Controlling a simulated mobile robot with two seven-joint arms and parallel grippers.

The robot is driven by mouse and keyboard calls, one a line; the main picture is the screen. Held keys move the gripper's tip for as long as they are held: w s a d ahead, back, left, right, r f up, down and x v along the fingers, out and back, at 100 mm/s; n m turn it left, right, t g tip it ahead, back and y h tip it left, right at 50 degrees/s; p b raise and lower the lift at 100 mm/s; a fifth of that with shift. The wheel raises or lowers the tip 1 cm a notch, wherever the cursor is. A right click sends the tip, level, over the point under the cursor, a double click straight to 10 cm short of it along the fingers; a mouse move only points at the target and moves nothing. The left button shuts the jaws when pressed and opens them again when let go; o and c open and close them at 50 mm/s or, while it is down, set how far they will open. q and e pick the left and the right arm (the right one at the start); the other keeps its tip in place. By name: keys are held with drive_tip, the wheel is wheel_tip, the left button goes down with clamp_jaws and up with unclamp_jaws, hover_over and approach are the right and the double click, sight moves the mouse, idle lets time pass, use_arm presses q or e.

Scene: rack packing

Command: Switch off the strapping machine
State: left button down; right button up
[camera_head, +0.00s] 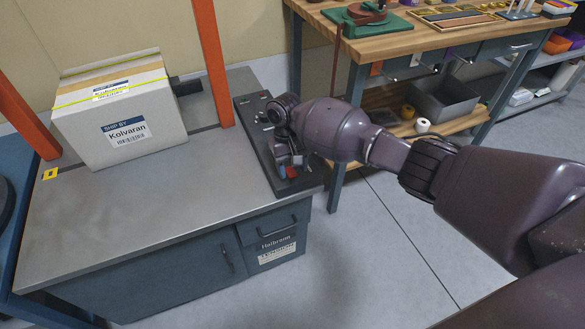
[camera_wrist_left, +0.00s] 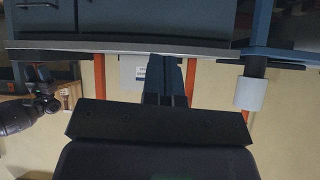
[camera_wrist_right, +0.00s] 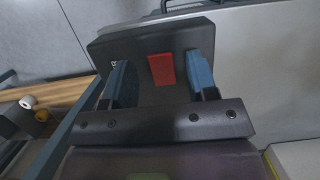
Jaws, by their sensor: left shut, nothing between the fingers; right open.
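The strapping machine (camera_head: 130,215) is a grey-topped table over a blue cabinet, with an orange arch (camera_head: 212,60). A dark control panel (camera_head: 250,112) lies along its right side. A red switch (camera_head: 292,171) is at the panel's near end and also shows in the right wrist view (camera_wrist_right: 161,68). My right gripper (camera_wrist_right: 160,82) is open above the panel, its blue fingers on either side of the switch with gaps. It partly hides the panel in the head view. My left gripper (camera_wrist_left: 165,75) is shut and empty in its own wrist view, away from the panel.
A white Kolvaran carton (camera_head: 120,125) with a yellow-green strap stands on the machine top under the arch. A wooden workbench (camera_head: 400,42) with a green-based tool (camera_head: 365,20) stands behind right. The floor (camera_head: 370,250) between is clear apart from my arm above it.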

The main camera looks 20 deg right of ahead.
sight(288, 167)
use_arm(q)
wheel_tip(288, 167, up, 2)
drive_tip(key=shift+w+d+p, duration=0.1)
drive_tip(key=shift+d+p, duration=0.05)
drive_tip(key=shift+p, duration=0.8)
use_arm(e)
drive_tip(key=v, duration=1)
